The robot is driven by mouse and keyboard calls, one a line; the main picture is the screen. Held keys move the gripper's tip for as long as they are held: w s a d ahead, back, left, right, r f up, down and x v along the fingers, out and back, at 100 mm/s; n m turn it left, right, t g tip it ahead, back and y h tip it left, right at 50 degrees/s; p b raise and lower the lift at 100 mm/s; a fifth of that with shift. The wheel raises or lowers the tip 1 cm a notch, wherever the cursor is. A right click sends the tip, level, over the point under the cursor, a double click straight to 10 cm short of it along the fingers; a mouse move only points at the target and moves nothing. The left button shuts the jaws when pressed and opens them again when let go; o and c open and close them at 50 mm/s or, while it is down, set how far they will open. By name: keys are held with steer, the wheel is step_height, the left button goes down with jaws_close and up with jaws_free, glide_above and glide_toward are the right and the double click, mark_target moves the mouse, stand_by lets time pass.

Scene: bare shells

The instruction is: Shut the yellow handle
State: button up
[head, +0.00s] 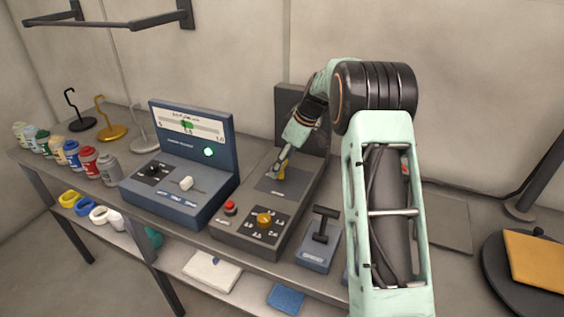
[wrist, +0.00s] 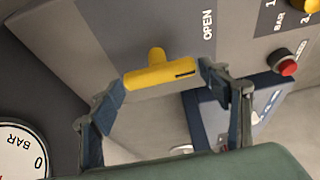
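The yellow handle (wrist: 160,76) is a short bar on a stub, standing out from a grey panel; the word OPEN is printed beside it. In the head view a bit of the handle (head: 282,174) shows at the end of my arm, mostly hidden by my gripper (head: 285,165). In the wrist view my gripper (wrist: 162,80) is open, with one blue-grey finger near each end of the bar. The right fingertip is very close to the bar's right end; I cannot tell whether it touches. The fingers are not closed on it.
The grey console (head: 262,245) also carries a red button (head: 230,208) and a yellow knob (head: 264,220). A blue slider console (head: 170,200) stands left, a lever box (head: 318,250) right. A round gauge (wrist: 20,152) sits near my left finger. Paint jars (head: 72,153) line the far left.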

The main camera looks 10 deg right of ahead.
steer(key=c, duration=0.7)
steer(key=shift+o, duration=0.2)
steer(key=shift+m+b, duration=0.3)
steer(key=shift+b, duration=0.15)
steer(key=m+t+b, duration=0.1)
steer(key=m+b, duration=0.1)
steer(key=shift+s+a+f+m+h, duration=0.1)
steer(key=shift+m+h, duration=0.3)
steer(key=m+t+h, duration=0.1)
steer(key=m, duration=0.2)
steer(key=shift+a+m+b, duration=0.1)
steer(key=shift+m+b, duration=0.3)
steer(key=m+h, duration=0.1)
steer(key=m, duration=0.1)
steer(key=m+h+p, duration=0.1)
steer(key=m, duration=0.2)
steer(key=shift+a+r, duration=0.2)
steer(key=m+h, duration=0.1)
steer(key=m, duration=0.1)
steer(key=m+h+p, duration=0.1)
steer(key=m, duration=0.2)
steer(key=shift+m+g, duration=0.3)
